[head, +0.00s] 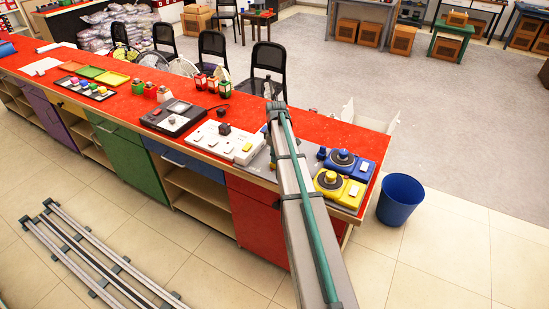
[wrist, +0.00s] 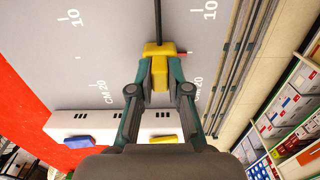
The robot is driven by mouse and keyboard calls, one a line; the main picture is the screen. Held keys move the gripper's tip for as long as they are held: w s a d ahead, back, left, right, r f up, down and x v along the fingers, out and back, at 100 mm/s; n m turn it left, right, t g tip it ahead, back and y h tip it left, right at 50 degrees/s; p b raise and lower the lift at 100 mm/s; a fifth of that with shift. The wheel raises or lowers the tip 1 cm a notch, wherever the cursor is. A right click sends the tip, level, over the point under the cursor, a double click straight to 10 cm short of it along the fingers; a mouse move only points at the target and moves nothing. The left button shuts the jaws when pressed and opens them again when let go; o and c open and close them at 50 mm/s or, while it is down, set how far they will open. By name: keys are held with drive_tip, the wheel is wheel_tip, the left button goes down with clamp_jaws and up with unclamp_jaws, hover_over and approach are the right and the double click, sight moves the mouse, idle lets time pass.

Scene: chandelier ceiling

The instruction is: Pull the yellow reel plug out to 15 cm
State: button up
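In the wrist view my gripper (wrist: 160,76) has both fingers against the sides of the yellow reel plug (wrist: 158,50). A dark cord runs from the plug straight up the picture along the grey board (wrist: 115,40). The plug lies between the printed 10 and CM 20 marks, level with a small red mark (wrist: 183,53) beside it. In the head view the yellow reel (head: 340,189) stands at the right end of the red bench, in front of the blue reel (head: 365,167). There my arm hides the plug and gripper.
In the wrist view a white block (wrist: 110,122) with a blue piece (wrist: 78,142) and a yellow piece (wrist: 163,138) lies close below the fingers. In the head view a white panel (head: 222,140) sits left of my arm. A blue bin (head: 401,200) stands off the bench's right end.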

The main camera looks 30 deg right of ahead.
drive_tip(key=o, duration=0.4)
wheel_tip(320, 180, up, 12)
idle(0.6)
idle(0.3)
drive_tip(key=s+a+f+m, duration=0.2)
drive_tip(key=s+a+f, duration=0.3)
drive_tip(key=a+f, duration=0.3)
drive_tip(key=s+a+f+m, duration=0.1)
drive_tip(key=s+a+f, duration=0.4)
drive_tip(key=a+f, duration=0.25)
drive_tip(key=s+a+f+m, duration=0.2)
drive_tip(key=s+a+f, duration=0.3)
drive_tip(key=s+a, duration=0.25)
drive_tip(key=s+a+f+m, duration=0.1)
drive_tip(key=s+a+f, duration=0.45)
drive_tip(key=s, duration=0.35)
drive_tip(key=s+f+g+b, duration=0.1)
drive_tip(key=s+f+g, duration=0.2)
drive_tip(key=s+f, duration=0.7)
drive_tip(key=s+f+g+b, duration=0.1)
drive_tip(key=s+f+g, duration=0.2)
drive_tip(key=s+f, duration=0.7)
drive_tip(key=s, duration=0.7)
drive_tip(key=shift+d+f+g+b, duration=0.15)
drive_tip(key=shift+d+g+b, duration=0.1)
drive_tip(key=shift+g+b, duration=0.15)
